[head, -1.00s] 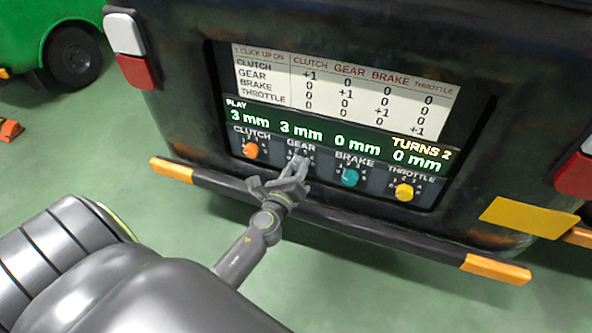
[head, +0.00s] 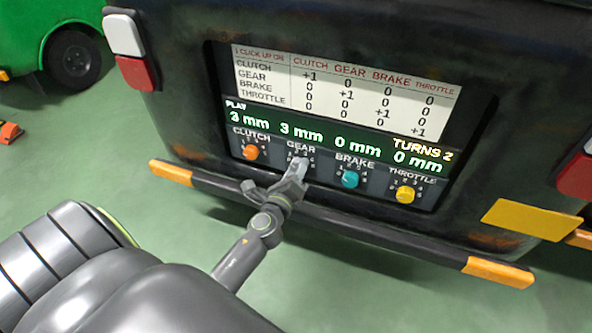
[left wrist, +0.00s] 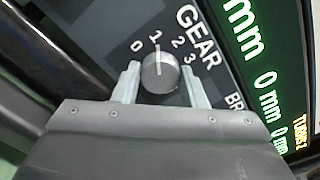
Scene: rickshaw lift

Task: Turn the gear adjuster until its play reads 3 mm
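The gear adjuster is a round grey knob (left wrist: 160,72) with a white pointer line, seen in the left wrist view with its line near the 1 of its scale. In the head view my gripper mostly hides it. The display (head: 301,131) reads 3 mm under play for gear. My left gripper (head: 297,168) is at the gear knob in the head view. In the left wrist view its fingers (left wrist: 161,82) stand on either side of the knob with narrow gaps, so it looks open around it. My right gripper is not in view.
An orange clutch knob (head: 250,152) is left of the gear knob; a teal brake knob (head: 350,179) and a yellow throttle knob (head: 405,195) are to the right. The display also reads clutch 3 mm, brake 0 mm, throttle 0 mm and TURNS 2. A dark bumper (head: 330,227) runs below.

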